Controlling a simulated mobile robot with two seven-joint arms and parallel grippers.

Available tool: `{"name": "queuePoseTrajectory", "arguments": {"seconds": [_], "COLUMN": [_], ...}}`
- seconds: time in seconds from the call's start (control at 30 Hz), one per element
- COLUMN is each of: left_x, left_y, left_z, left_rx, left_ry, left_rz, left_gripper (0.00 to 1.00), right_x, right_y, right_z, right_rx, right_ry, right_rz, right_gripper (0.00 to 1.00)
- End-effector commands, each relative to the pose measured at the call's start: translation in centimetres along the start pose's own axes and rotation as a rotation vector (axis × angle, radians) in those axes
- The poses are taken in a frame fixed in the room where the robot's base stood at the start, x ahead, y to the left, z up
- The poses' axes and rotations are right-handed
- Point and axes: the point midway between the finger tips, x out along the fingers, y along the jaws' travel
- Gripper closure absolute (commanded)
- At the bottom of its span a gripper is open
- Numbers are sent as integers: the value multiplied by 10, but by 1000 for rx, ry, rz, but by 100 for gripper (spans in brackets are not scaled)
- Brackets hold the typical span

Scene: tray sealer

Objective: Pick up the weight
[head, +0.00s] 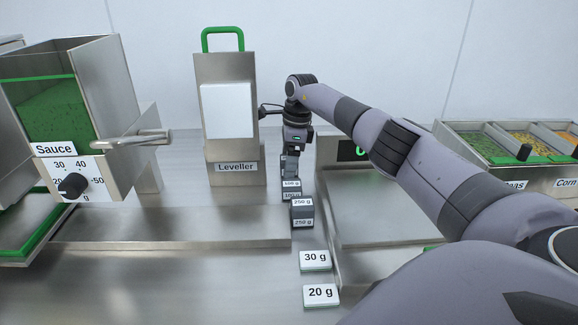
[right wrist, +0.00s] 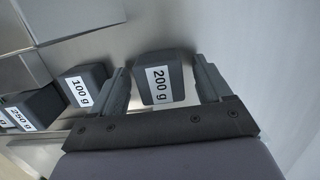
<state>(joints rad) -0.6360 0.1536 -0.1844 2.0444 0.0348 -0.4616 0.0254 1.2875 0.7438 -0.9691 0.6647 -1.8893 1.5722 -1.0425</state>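Several labelled weights stand in a row on the metal counter. A dark grey block marked 200 g (right wrist: 160,88) sits between the two fingers of my right gripper (right wrist: 159,66) in the right wrist view. The fingers stand apart on either side of it, with a gap showing at the left finger. In the head view my right gripper (head: 290,163) points down at the far end of the row, where its fingertips are hard to make out. Nearer are the 100 g weight (right wrist: 82,86) and the 250 g weight (head: 302,212). My left gripper is not in view.
Flat 30 g (head: 315,261) and 20 g (head: 321,296) weights lie nearest. The Leveller (head: 236,155) stands just left of my right gripper, the Sauce dispenser (head: 75,110) further left. A metal platform (head: 375,215) is right of the row. Food bins (head: 500,170) are far right.

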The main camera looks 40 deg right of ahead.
Motion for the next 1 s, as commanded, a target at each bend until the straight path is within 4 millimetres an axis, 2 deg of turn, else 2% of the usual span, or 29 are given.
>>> {"name": "queuePoseTrajectory", "arguments": {"seconds": [0.03,0.17,0.2,0.47,0.67,0.87,1.0], "left_x": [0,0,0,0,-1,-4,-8], "left_y": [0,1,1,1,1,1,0], "left_z": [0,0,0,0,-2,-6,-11], "left_rx": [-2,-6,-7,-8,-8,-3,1], "left_ry": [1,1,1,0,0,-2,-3], "left_rz": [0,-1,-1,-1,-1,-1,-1], "left_gripper": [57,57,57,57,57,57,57], "right_x": [0,0,0,-2,-15,-50,-86], "right_y": [0,0,0,0,-1,-1,-1], "right_z": [0,0,0,0,2,8,14], "right_rx": [0,0,0,0,0,-1,0], "right_ry": [0,0,0,-1,-2,-4,-5], "right_rz": [0,0,0,-1,-2,-4,-5], "right_gripper": [38,80,84,84,84,84,84]}}
